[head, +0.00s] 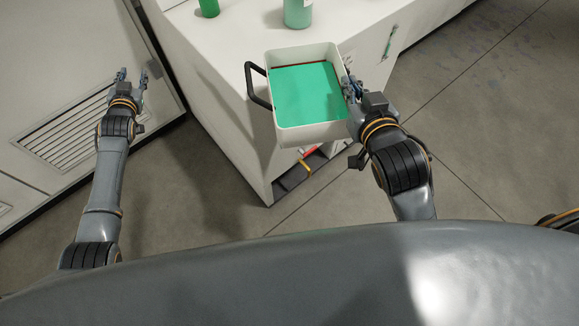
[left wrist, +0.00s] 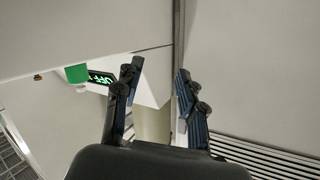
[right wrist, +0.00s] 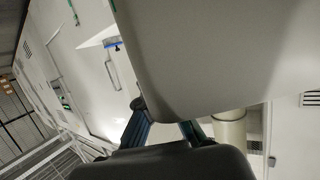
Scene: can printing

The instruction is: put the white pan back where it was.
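The white pan (head: 312,133) is a deep rectangular tray with a flat green content (head: 305,92). It shows over the front end of the white counter, level or nearly so. Its left black handle (head: 257,86) is free. My right gripper (head: 352,88) is at the pan's right side, shut on it where the other handle is hidden. In the right wrist view the pan's pale wall (right wrist: 205,50) fills the top, just beyond the fingers (right wrist: 163,125). My left gripper (head: 133,75) is open and empty, left of the counter; its spread fingers show in the left wrist view (left wrist: 158,85).
The white counter (head: 215,55) carries a green bottle (head: 298,12) and a smaller green item (head: 209,7) behind the pan. A green-marked handle (head: 390,42) is at the right. A cabinet with a vent (head: 65,135) stands at the left. Floor is clear at the right.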

